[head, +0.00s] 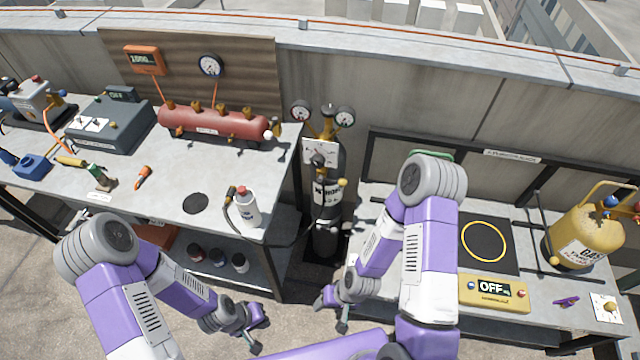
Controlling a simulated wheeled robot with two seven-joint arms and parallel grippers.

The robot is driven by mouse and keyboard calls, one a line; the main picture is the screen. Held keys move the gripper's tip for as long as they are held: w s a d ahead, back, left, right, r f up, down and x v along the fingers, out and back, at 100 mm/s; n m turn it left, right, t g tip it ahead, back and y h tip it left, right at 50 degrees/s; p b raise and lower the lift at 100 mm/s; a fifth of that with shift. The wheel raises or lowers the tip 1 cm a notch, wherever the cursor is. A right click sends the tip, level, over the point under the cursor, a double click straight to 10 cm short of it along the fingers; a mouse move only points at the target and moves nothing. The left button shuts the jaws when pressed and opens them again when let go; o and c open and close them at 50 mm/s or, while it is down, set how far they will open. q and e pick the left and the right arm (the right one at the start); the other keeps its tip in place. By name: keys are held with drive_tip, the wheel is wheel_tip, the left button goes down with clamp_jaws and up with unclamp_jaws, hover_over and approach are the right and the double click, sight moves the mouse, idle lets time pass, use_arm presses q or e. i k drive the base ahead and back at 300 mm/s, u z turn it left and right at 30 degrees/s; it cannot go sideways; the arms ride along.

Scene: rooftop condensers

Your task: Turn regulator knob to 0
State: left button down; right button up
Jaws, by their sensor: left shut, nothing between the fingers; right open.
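A dark gas cylinder (328,190) stands upright between the two tables, with a label that is partly readable. On top sits a brass regulator (327,127) with two round gauges, the left gauge (300,112) and the right gauge (345,117). Below them is a white dial plate (331,150) with a dark regulator knob (318,159) in front of it. The knob's setting is too small to read. My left gripper (259,335) is shut and empty, low in front of the left table. My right gripper (331,316) is open and empty, below and in front of the cylinder. Neither touches the knob.
The left table (225,175) holds a red manifold tank (212,120), a grey unit (110,128) and a white bottle (246,208). The right table has a scale reading OFF (494,290) and a yellow cylinder (583,240). A parapet wall runs behind; a gap separates the tables.

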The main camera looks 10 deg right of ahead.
sight(318, 160)
drive_tip(key=z, duration=1.2)
drive_tip(key=k, duration=0.95)
drive_tip(key=u, duration=1.35)
drive_tip(key=i, duration=0.5)
drive_tip(key=u, duration=0.05)
